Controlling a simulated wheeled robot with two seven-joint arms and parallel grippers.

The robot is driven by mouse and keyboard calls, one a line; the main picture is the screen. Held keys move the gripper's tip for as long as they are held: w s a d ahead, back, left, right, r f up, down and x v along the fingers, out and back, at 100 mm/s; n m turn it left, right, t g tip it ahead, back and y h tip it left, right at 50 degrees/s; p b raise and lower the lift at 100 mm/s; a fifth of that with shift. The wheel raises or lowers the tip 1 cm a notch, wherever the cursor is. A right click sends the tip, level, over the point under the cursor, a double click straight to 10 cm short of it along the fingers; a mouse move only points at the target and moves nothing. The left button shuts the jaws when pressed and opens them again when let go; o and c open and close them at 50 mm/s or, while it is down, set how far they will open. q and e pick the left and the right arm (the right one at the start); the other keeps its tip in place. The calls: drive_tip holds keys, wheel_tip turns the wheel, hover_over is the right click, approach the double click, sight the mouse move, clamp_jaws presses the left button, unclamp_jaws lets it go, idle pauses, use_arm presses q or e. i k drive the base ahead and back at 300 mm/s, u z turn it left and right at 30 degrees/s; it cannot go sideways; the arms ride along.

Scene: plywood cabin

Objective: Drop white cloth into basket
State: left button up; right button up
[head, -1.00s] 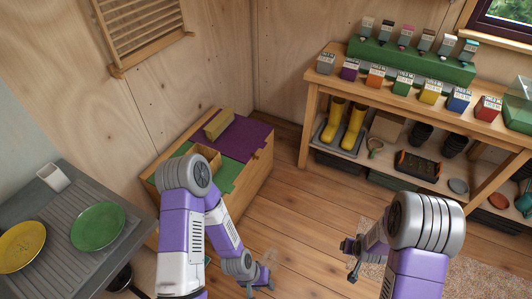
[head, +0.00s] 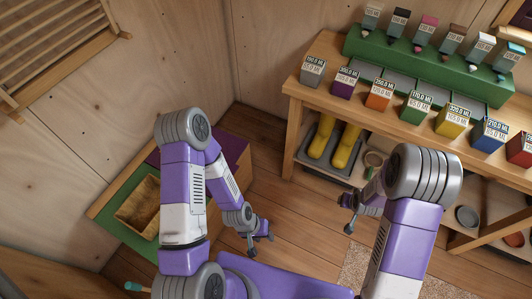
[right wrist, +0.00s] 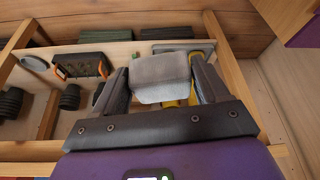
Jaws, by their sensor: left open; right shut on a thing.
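My right gripper (right wrist: 161,88) is shut on a pale grey-white bundle, the white cloth (right wrist: 160,72), which sits between its two dark fingers in the right wrist view. In the head view the right gripper (head: 348,214) hangs in front of the shelf, and I cannot make out the cloth there. An open tan box, which may be the basket (head: 138,205), stands on the green-topped chest at the left, partly hidden by my left arm. My left gripper (head: 260,238) is open and empty above the floor, to the right of the chest.
A wooden bench (head: 300,90) at the right carries coloured labelled boxes and a green stepped rack (head: 435,70). Yellow boots (head: 333,143) stand on a tray on its lower shelf. Plank floor (head: 270,190) lies open between the chest (head: 100,212) and bench.

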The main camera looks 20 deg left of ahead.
sight(156, 211)
drive_tip(key=i, duration=0.8)
drive_tip(key=u, duration=3.6)
drive_tip(key=i, duration=0.45)
drive_tip(key=u, duration=0.1)
